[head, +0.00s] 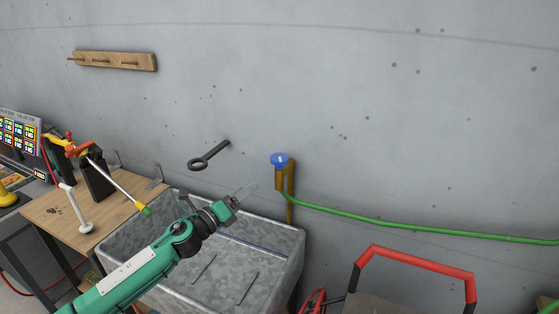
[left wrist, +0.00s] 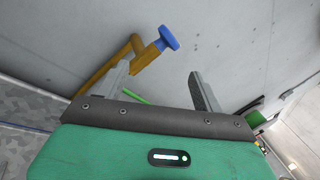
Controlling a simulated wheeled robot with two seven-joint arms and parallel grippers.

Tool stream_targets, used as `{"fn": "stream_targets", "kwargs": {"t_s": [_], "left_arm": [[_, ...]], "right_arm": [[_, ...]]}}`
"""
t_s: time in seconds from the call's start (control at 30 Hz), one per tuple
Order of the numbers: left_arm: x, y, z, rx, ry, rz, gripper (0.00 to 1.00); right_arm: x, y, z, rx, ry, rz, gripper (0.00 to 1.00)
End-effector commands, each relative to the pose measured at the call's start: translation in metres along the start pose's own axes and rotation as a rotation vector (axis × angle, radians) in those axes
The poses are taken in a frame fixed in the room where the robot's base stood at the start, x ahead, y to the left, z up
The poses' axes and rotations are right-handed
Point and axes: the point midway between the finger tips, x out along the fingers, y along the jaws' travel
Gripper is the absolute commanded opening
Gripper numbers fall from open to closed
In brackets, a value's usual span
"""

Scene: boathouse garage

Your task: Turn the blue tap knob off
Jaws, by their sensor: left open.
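The blue tap knob (head: 279,160) sits on top of a brass tap (head: 279,179) at the grey wall, at the right end of the metal sink. A green hose runs from the tap. In the left wrist view the knob (left wrist: 169,38) shows beyond the fingertips, between the two fingers but nearer the left one, with the brass pipe (left wrist: 145,59) partly behind that finger. My left gripper (head: 246,192) is open and empty, to the left of the tap and a little lower in the head view, apart from the knob. My right gripper is out of view.
The galvanised sink (head: 291,233) lies below my left arm. A wooden workbench (head: 58,212) with tools stands at the left. The green hose (head: 400,228) runs right along the wall. A red handle frame (head: 418,258) stands front right. A dark ring-ended bar (head: 209,156) projects from the wall.

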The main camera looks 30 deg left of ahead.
Motion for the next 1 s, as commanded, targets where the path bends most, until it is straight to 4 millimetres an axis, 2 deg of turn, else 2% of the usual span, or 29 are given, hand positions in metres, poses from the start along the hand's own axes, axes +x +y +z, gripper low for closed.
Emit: {"fn": "stream_targets", "kwargs": {"t_s": [0.03, 0.2, 0.33, 0.47, 0.67, 1.0], "left_arm": [[0.007, -0.002, 0.013, 0.12, 0.038, -0.044, 0.68], [0.018, -0.004, 0.041, 0.469, 0.171, -0.169, 0.68], [0.019, -0.001, 0.053, 0.629, 0.242, -0.219, 0.68], [0.02, 0.0, 0.058, 0.696, 0.274, -0.241, 0.68], [0.03, -0.002, 0.056, 0.702, 0.277, -0.243, 0.68], [0.073, -0.01, 0.042, 0.697, 0.276, -0.245, 0.68]], "right_arm": [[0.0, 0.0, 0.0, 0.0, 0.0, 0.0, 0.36], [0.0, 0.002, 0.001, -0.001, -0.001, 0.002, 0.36], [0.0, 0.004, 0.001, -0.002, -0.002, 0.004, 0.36], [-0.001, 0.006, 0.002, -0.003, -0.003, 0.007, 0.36], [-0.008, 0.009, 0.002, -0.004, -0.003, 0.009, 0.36], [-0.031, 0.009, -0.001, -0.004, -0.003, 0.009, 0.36]]}}
